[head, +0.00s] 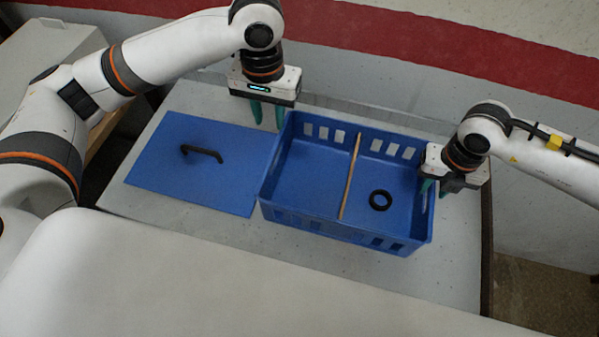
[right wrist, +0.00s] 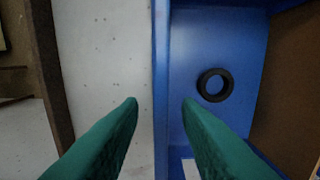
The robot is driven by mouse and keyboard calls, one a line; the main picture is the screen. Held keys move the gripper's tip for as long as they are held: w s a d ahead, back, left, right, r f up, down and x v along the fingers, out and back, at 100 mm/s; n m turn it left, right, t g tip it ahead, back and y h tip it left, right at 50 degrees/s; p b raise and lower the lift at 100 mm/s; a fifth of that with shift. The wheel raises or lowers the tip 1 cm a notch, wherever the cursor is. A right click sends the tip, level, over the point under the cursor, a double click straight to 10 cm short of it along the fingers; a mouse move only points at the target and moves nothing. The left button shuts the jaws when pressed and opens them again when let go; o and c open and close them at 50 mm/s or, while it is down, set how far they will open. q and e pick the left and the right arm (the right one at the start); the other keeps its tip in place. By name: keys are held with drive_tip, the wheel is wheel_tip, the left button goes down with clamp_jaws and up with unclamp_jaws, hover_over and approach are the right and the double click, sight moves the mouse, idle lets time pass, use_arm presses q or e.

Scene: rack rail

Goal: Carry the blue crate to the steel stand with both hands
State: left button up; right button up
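The blue crate (head: 345,228) stands on a pale grey speckled table (head: 458,258). A thin tan divider (head: 350,178) crosses its inside, and a black ring (head: 380,200) lies in the right compartment. My left gripper (head: 267,116) is open, with green fingers pointing down near the crate's back left corner; nothing shows between them. My right gripper (head: 434,189) is at the crate's right wall. In the right wrist view its fingers (right wrist: 161,102) are apart, one on each side of the wall (right wrist: 161,50), with gaps showing. I cannot pick out a steel stand.
A flat blue panel (head: 165,165) with a black handle (head: 203,153) lies left of the crate, close against it. A white surface (head: 230,285) fills the front. A wall with a red band (head: 420,40) is behind. The table is bare right of the crate.

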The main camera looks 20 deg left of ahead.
wheel_tip(320, 180, up, 10)
idle(0.3)
idle(0.5)
